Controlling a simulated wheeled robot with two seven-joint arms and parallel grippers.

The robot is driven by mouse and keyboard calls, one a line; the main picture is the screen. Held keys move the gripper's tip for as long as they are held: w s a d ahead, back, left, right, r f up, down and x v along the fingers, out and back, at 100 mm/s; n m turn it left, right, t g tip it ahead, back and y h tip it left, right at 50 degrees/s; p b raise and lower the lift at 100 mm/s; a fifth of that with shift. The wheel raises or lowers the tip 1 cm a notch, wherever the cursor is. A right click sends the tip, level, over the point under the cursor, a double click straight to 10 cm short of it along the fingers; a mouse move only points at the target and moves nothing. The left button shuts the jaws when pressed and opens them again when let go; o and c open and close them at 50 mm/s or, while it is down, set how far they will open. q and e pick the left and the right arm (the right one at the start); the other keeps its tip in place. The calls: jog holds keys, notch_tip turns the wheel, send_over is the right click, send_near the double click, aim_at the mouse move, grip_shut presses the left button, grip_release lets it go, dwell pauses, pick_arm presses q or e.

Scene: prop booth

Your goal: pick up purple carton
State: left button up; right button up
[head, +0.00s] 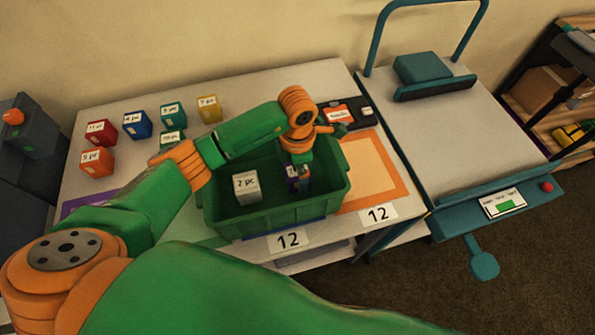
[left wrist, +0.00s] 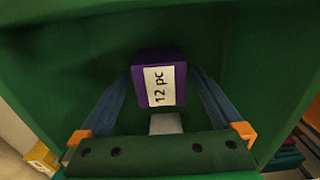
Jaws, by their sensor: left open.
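The purple carton (left wrist: 139,80), labelled 12 pc, is inside the green crate (head: 265,224). In the head view the purple carton (head: 290,172) is partly hidden by my left gripper (head: 298,184), which reaches down into the crate's right half. In the left wrist view my left gripper (left wrist: 160,88) is open, with one blue finger on each side of the carton. I cannot tell whether either finger touches it. My right gripper is not in view.
A white 2 pc carton (head: 247,187) stands in the crate's left part. The crate walls surround the gripper closely. Several coloured cartons, such as a yellow one (head: 209,109) and a red one (head: 102,132), stand behind on the table. An orange-bordered mat (head: 401,178) is at right, bare in its middle.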

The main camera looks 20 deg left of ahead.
pick_arm(q)
jog(key=c, duration=1.5)
